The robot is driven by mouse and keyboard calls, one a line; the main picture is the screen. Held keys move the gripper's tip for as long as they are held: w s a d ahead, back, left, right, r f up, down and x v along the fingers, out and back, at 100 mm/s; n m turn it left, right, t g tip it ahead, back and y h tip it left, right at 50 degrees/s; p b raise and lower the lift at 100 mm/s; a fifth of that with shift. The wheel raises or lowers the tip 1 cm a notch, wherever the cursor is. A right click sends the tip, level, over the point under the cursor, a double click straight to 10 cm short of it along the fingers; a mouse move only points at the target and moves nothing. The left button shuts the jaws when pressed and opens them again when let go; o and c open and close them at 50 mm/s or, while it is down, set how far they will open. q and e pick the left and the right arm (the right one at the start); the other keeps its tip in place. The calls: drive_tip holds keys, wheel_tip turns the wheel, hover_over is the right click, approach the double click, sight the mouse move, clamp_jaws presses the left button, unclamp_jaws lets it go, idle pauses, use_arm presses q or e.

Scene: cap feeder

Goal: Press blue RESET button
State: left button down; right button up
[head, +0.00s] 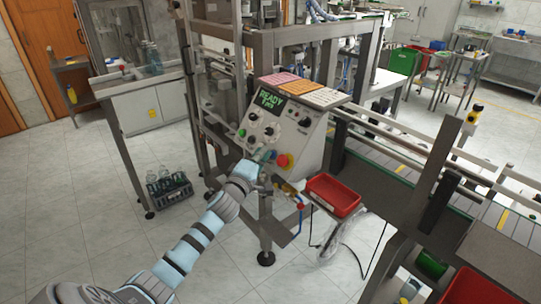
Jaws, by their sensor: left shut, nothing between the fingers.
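The control panel (308,138) is a grey box with a sloped face in the middle of the head view. Its display (270,99) reads "READY" in green. Black knobs, a green button (242,133) and a red emergency knob (284,161) sit on its face. My left gripper (263,154) is shut and empty, with its fingertips at the lower part of the panel, left of the red knob. The blue RESET button is not clearly visible; the fingers may cover it. I cannot tell whether the fingertips touch the panel. My right gripper is not in view.
A red tray (334,196) sticks out right of the panel, below the conveyor (385,165). A machine frame stands behind the panel. A black bottle crate (169,192) is on the floor at left.

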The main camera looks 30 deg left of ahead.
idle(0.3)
use_arm(q)
drive_tip(key=shift+s+a+r, duration=0.2)
drive_tip(key=shift+s+r, duration=0.25)
drive_tip(key=shift+s, duration=0.2)
drive_tip(key=s+r, duration=0.1)
drive_tip(key=s, duration=0.1)
drive_tip(key=s+a+r, duration=0.1)
drive_tip(key=s+r, duration=0.1)
idle(0.3)
idle(0.7)
